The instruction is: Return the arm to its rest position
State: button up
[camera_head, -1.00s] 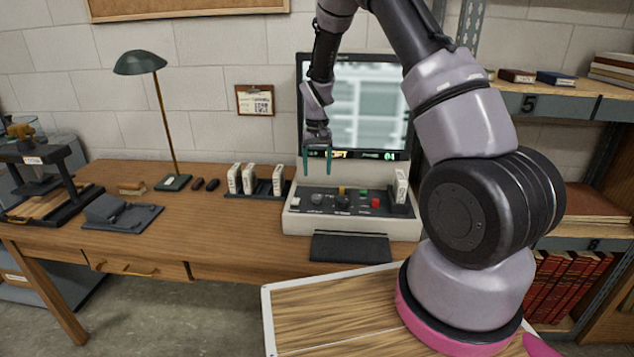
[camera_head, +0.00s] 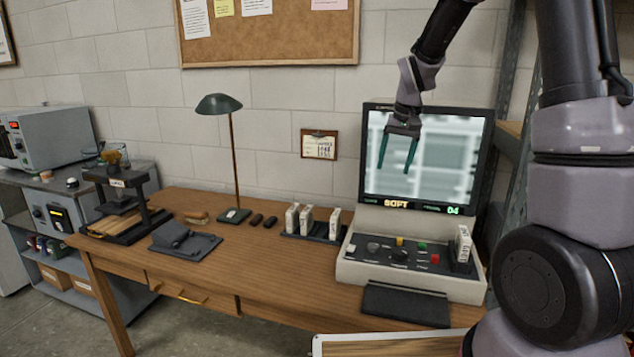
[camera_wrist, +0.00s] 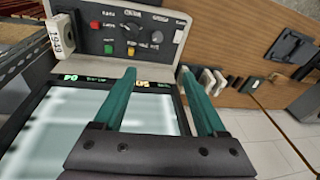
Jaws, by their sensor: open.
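My gripper (camera_head: 397,152) is open and empty, with two teal fingers pointing down in front of the lit screen of the microfilm-style reader (camera_head: 425,150). In the wrist view my open gripper (camera_wrist: 160,100) shows from behind, its fingers apart with nothing between them. The reader's control panel (camera_wrist: 160,38) lies beyond the fingertips in that view. My arm rises from the lower right of the head view and bends over above the reader.
A white box (camera_head: 463,245) stands on the reader's right. A corkboard (camera_head: 270,45) hangs above.

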jog(key=s+d+r+t, duration=0.2)
jog(key=s+r, duration=0.9)
jog(key=r, duration=0.1)
jog(key=s+d+r+m+t, duration=0.1)
jog(key=s+r+t, duration=0.2)
jog(key=s, duration=1.1)
jog(key=shift+r+m+y, duration=0.4)
jog(key=shift+r, duration=0.05)
jog(key=shift+w, duration=0.15)
